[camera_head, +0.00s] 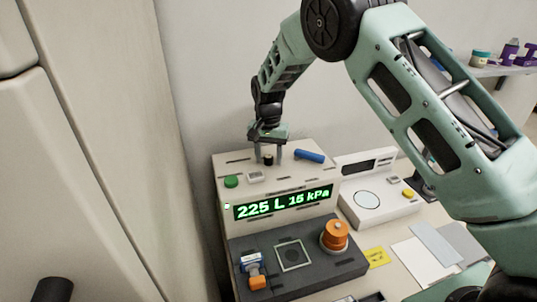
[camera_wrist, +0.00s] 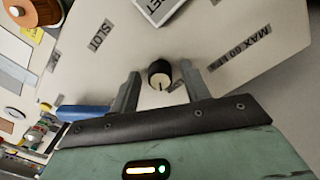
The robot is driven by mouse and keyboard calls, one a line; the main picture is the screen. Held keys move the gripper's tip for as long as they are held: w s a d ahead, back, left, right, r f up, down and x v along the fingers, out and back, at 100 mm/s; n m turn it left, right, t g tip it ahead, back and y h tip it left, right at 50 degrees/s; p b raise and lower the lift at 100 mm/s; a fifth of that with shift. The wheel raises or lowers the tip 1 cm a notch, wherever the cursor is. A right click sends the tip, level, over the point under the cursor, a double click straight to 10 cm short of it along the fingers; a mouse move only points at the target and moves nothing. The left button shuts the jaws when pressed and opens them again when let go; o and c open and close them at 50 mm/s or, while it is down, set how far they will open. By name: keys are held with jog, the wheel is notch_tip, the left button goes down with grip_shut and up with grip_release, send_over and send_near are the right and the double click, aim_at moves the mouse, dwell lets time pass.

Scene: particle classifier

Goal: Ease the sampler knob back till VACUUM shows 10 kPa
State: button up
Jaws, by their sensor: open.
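The sampler knob (camera_head: 268,160) is small and black and sits on the top face of the light-coloured sampler unit (camera_head: 226,168). In the wrist view the knob (camera_wrist: 160,73) shows a pale cap with a dark pointer line. My gripper (camera_head: 268,156) points down over the knob, with one finger on each side of it. The gripper (camera_wrist: 159,82) is open, and gaps show between the knob and both fingers. The green display (camera_head: 285,203) on the unit's front reads 225 L and 15 kPa.
A green button (camera_head: 231,182), a small white block (camera_head: 255,176) and a blue cylinder (camera_head: 309,156) are on the unit's top. An orange knob-like part (camera_head: 335,236) stands on the dark base in front. A white device (camera_head: 378,203) stands to the right.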

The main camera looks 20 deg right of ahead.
jog(key=c, duration=1)
jog(key=shift+n, duration=0.5)
jog(key=n+b, duration=0.1)
jog(key=n, duration=0.2)
jog(key=shift+n, duration=0.3)
jog(key=n+b, duration=0.1)
jog(key=n, duration=0.3)
jog(key=shift+r+n, duration=0.1)
jog(key=shift+n, duration=0.3)
jog(key=shift+w, duration=0.1)
jog(key=o, duration=1)
